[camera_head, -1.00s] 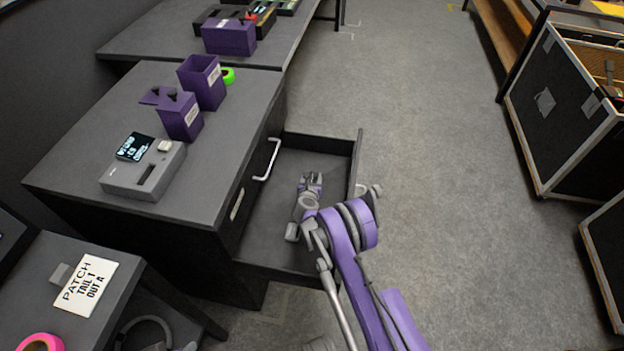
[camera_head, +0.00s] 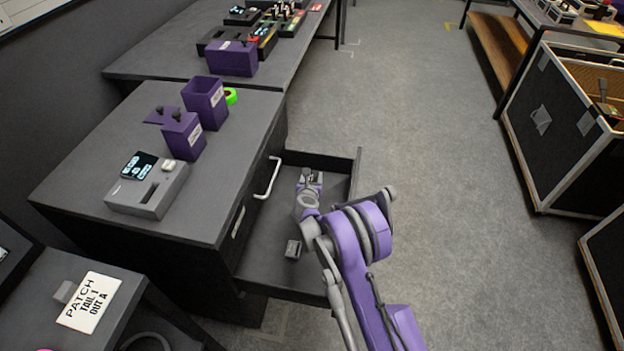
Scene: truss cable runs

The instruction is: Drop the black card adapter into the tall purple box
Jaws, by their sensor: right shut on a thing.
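The tall purple box (camera_head: 205,103) stands open-topped on the dark cabinet, at the left in the head view. My right gripper (camera_head: 308,175) is over the open drawer, to the right of the box and apart from it. It is shut on a small dark thing, which looks like the black card adapter (camera_head: 307,172); the fingers hide most of it. My left gripper is not in view.
A grey device (camera_head: 148,188) sits nearer. The pulled-out drawer (camera_head: 265,250) holds a small grey block (camera_head: 293,249).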

